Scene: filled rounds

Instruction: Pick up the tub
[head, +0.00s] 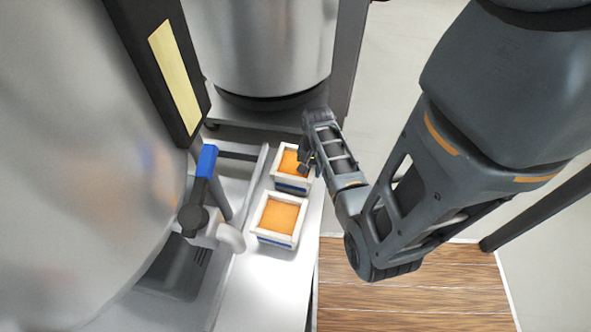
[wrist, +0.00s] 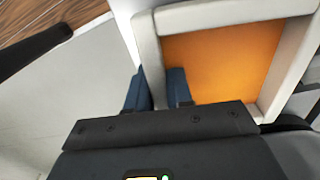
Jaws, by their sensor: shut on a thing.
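Two square white tubs with orange filling and a blue band on the side stand on the white ledge in the head view. The far tub (head: 291,184) is at my gripper (head: 306,164); the near tub (head: 280,221) stands apart from it. In the wrist view the far tub's white rim (wrist: 146,42) runs down between the two blue fingers of my gripper (wrist: 159,88). My gripper is shut on this wall, one finger outside and one on the orange side. The lower part of the tub is hidden by my gripper in the wrist view.
A blue-handled valve (head: 206,162) and a large steel tank (head: 80,150) stand left of the tubs. Another steel tank (head: 265,45) rises behind them. The white ledge (head: 262,290) is bare in front of the near tub. Wooden floor (head: 400,295) lies to the right.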

